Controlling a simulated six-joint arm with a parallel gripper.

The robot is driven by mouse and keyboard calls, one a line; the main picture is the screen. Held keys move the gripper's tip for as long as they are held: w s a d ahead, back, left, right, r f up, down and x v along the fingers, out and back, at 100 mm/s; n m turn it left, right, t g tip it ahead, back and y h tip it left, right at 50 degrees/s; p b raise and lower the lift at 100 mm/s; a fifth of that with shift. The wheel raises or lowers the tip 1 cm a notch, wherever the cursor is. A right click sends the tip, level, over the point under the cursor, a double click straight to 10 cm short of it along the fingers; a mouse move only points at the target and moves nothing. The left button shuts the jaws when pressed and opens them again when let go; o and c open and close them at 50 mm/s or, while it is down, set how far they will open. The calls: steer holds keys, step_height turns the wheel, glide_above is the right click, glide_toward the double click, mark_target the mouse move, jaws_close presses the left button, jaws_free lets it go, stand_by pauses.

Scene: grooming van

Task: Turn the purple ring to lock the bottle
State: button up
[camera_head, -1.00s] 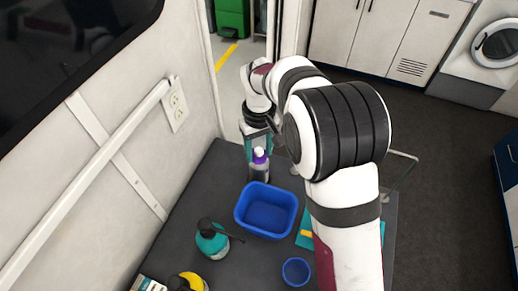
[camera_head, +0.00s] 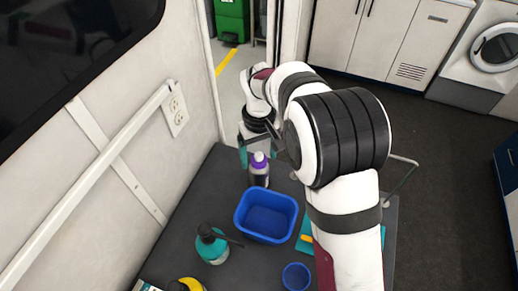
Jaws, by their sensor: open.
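A bottle (camera_head: 259,177) with a grey, dark-banded body stands upright at the far end of the dark table. A purple ring (camera_head: 259,162) sits around its neck under a white cap (camera_head: 259,155). My gripper (camera_head: 259,152) is at the bottle's top, with a teal fingertip showing to the left of the ring and a dark finger to the right. The jaws are open, apart on either side of the bottle top. Whether a finger touches the ring cannot be told at this size.
A blue bin (camera_head: 267,232) stands just in front of the bottle. A teal pump bottle (camera_head: 212,245), a small blue cup (camera_head: 296,276) and a yellow-topped item (camera_head: 187,285) are nearer. The wall rail (camera_head: 95,190) runs along the left.

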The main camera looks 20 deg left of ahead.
step_height(320, 180, up, 16)
steer(key=shift+f, duration=0.15)
steer(key=s+d+r+m, duration=0.2)
steer(key=s+d+m, duration=0.25)
steer(key=d, duration=0.55)
steer(key=s+d+f+m+y, duration=0.1)
steer(key=s+d+f+m, duration=0.3)
steer(key=s, duration=0.6)
steer(key=s+d+f+m, duration=0.3)
steer(key=s+d+m, duration=0.3)
steer(key=s+d, duration=0.2)
steer(key=shift+s+f+y, duration=0.35)
steer(key=shift+s+y, duration=0.05)
steer(key=shift+s, duration=0.65)
